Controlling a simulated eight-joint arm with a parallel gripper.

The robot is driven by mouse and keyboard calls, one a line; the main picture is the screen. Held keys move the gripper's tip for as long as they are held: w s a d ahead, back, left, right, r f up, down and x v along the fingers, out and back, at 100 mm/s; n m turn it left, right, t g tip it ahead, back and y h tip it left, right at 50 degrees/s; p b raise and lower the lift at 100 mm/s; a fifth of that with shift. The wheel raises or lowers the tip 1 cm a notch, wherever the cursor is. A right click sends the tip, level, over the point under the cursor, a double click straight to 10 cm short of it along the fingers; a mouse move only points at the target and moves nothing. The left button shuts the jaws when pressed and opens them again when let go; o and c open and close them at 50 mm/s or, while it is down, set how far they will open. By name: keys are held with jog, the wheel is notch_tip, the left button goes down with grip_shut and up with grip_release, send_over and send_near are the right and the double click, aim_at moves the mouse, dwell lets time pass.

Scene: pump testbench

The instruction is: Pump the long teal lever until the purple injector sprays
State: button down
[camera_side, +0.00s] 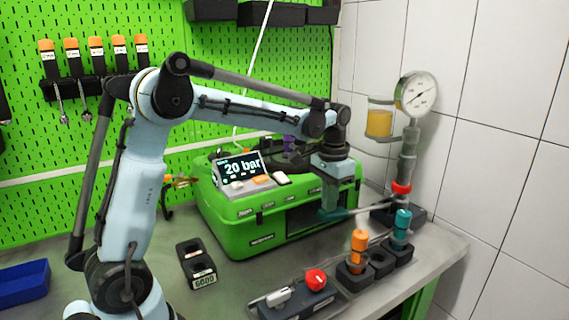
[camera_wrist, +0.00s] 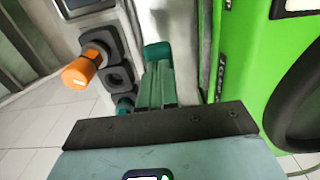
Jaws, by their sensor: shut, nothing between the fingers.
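The long teal lever (camera_side: 349,212) runs out roughly level from the pump (camera_side: 404,165), in front of the green tester box. My gripper (camera_side: 327,213) points down at the lever's free end, with its fingers shut and empty. In the wrist view the shut fingers (camera_wrist: 156,75) reach toward a teal piece (camera_wrist: 157,50) that looks like the lever's grip. I cannot tell whether they touch it. The purple injector (camera_side: 290,143) is on top of the green box, mostly hidden behind dark parts and my arm. No spray shows.
The green tester box (camera_side: 240,225) has a display (camera_side: 241,167) reading 20 bar. A pressure gauge (camera_side: 416,94) tops the pump. An orange injector (camera_side: 358,243) and a teal injector (camera_side: 402,226) stand in holders in front. A red knob (camera_side: 316,279) is nearby.

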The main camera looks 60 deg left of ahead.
aim_at(327, 216)
jog(key=shift+s+f, duration=0.2)
jog(key=shift+f, duration=2.2)
jog(key=shift+r, duration=0.1)
jog(key=shift+w+r, duration=0.2)
jog(key=shift+r, duration=1.35)
jog(key=shift+w+r, duration=0.2)
jog(key=shift+r, duration=1.3)
